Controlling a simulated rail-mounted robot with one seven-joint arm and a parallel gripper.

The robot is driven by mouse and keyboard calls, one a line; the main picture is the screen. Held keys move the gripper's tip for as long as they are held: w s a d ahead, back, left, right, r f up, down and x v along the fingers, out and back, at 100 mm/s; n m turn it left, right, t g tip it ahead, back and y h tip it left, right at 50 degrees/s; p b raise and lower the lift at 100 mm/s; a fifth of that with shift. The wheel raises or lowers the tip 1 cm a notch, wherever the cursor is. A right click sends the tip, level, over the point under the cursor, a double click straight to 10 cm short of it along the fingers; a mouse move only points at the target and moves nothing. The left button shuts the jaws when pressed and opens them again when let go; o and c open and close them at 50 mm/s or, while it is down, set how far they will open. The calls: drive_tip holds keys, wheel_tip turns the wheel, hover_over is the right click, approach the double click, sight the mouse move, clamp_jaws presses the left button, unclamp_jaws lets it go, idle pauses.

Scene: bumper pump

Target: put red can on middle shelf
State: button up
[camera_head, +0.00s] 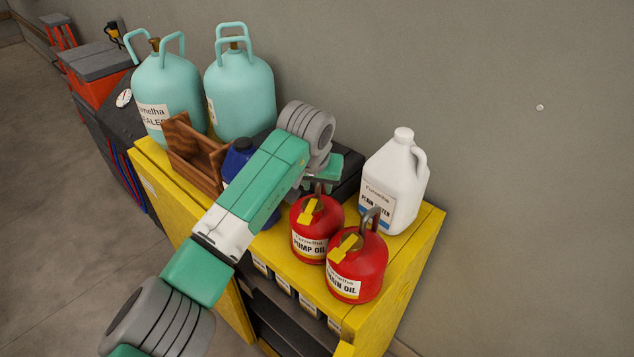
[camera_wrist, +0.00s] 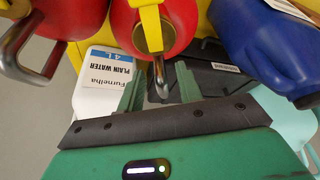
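Two red cans with yellow spouts and grey handles stand on top of the yellow cabinet (camera_head: 408,262). The pump oil can (camera_head: 311,222) is the left one; the other red can (camera_head: 359,275) is nearer the right front corner. My gripper (camera_head: 320,180) is at the pump oil can's handle. In the wrist view, the fingers of my gripper (camera_wrist: 158,82) are apart, with the pump oil can's handle (camera_wrist: 159,78) between them; contact cannot be told. Below the top, a dark shelf (camera_head: 288,322) shows inside the cabinet, partly hidden by my arm.
A white plain water jug (camera_head: 397,185) stands behind the red cans. A blue container (camera_head: 240,160), a wooden tray (camera_head: 190,150), a dark case (camera_head: 348,178) and two teal tanks (camera_head: 168,90) (camera_head: 240,95) crowd the top. Several labelled containers (camera_head: 284,284) sit inside the cabinet. The wall is behind.

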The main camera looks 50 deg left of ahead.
drive_tip(key=b+v, duration=0.1)
drive_tip(key=v, duration=1.1)
drive_tip(key=shift+r+b, duration=0.15)
drive_tip(key=shift+b, duration=0.2)
